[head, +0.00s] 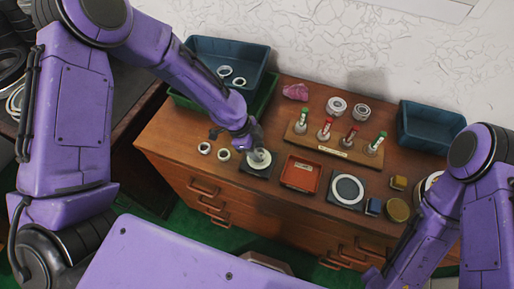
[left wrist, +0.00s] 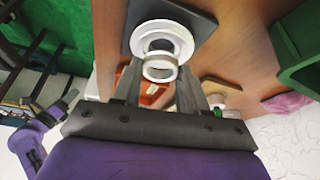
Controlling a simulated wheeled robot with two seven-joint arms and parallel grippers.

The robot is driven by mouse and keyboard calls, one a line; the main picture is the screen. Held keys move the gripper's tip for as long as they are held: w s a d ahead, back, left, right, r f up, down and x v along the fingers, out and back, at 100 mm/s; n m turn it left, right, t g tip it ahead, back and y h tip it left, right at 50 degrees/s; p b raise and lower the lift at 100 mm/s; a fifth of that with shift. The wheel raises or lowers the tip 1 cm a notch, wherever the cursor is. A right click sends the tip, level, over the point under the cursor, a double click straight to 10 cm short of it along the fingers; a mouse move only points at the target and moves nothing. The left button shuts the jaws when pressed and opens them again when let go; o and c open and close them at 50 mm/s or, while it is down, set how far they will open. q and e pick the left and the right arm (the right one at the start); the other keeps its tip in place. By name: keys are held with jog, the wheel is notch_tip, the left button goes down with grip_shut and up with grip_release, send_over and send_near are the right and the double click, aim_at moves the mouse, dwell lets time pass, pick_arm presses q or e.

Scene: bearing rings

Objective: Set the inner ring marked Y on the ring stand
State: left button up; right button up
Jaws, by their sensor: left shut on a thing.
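My left gripper (head: 258,154) is shut on a pale metal ring; in the left wrist view the ring (left wrist: 160,70) sits between the two fingertips. The letter on the ring cannot be read. The ring stand is a dark square plate (head: 247,169) with a white stepped round piece (left wrist: 163,38) on it. The gripper and ring are at the stand, and the ring overlaps the round piece in the wrist view. I cannot tell whether they touch. My right arm shows at the lower right, but its gripper is out of view.
Two loose rings (head: 204,148) (head: 223,155) lie left of the stand. A red tray (head: 300,174) and a dark plate with a white ring (head: 347,190) stand to the right. Behind are a peg rack (head: 333,149), two bearings (head: 336,106) (head: 361,112) and blue bins (head: 228,52) (head: 430,125).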

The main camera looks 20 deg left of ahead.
pick_arm(q)
jog(key=shift+f, duration=0.15)
jog(key=shift+f+b, duration=0.65)
jog(key=shift+r+p, duration=0.8)
jog(key=shift+r, duration=0.05)
jog(key=shift+f, duration=0.2)
dwell(0.5)
jog(key=shift+f+b, duration=0.55)
jog(key=shift+f, duration=0.1)
jog(key=o, duration=1.1)
jog(key=shift+o, duration=0.2)
jog(key=b+v, duration=0.1)
jog(key=v, duration=0.9)
jog(key=shift+r, duration=0.3)
